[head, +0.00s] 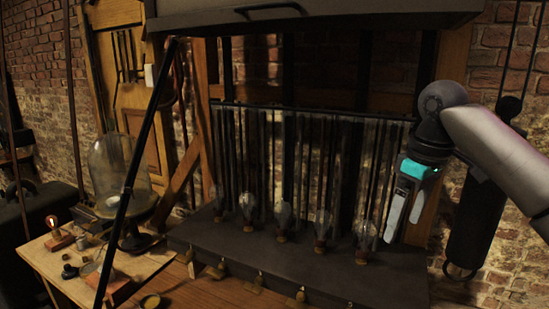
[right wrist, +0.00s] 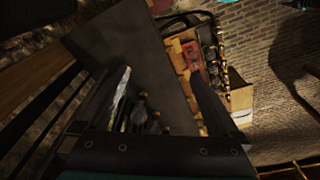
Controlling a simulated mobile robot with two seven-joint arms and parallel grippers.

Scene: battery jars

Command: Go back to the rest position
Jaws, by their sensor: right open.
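My right gripper (head: 403,230) hangs from the arm at the right of the head view, fingers pointing down. It is in front of the right end of the dark rack, near the rightmost glass bulb (head: 365,238). Its fingers are apart with nothing seen held between them. In the right wrist view the two fingers (right wrist: 163,80) are spread, and several small glass and brass pieces show beyond them, too dark to tell apart. My left gripper is not in view.
A dark bench (head: 290,262) carries several bulbs before a row of upright rods. A hood (head: 330,18) hangs above. A brick wall (head: 490,240) stands at the right.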

